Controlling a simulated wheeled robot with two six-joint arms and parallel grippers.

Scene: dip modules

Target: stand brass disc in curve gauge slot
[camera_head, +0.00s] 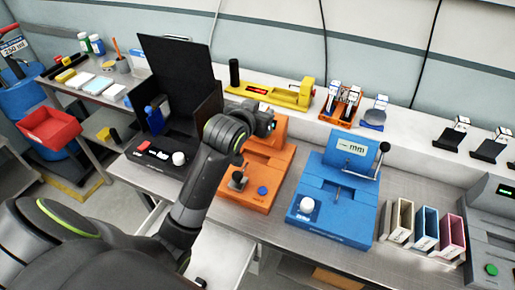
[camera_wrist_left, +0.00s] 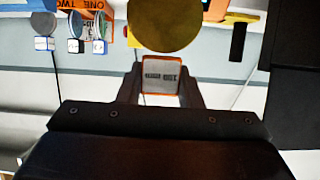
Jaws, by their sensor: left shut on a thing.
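My left gripper (camera_head: 268,122) is in the head view, above the back of an orange device (camera_head: 262,165). In the left wrist view its two fingers (camera_wrist_left: 161,88) are shut on the white, orange-edged tab (camera_wrist_left: 161,74) of the brass disc (camera_wrist_left: 165,22). The disc's round face shows beyond the fingertips, cut by the top edge of that view. In the head view I cannot make out the disc. An orange device, a blue device (camera_head: 333,205) marked "mm" and a yellow device (camera_head: 272,92) stand on the bench; I cannot tell which is the curve gauge. No slot shows clearly.
An orange rack (camera_head: 343,104) holds several white-tabbed pieces behind the blue device. A black open case (camera_head: 170,75) stands left of my arm. Beige, blue and pink bins (camera_head: 426,229) and a grey machine (camera_head: 490,235) are at the right. A red bin (camera_head: 50,128) is far left.

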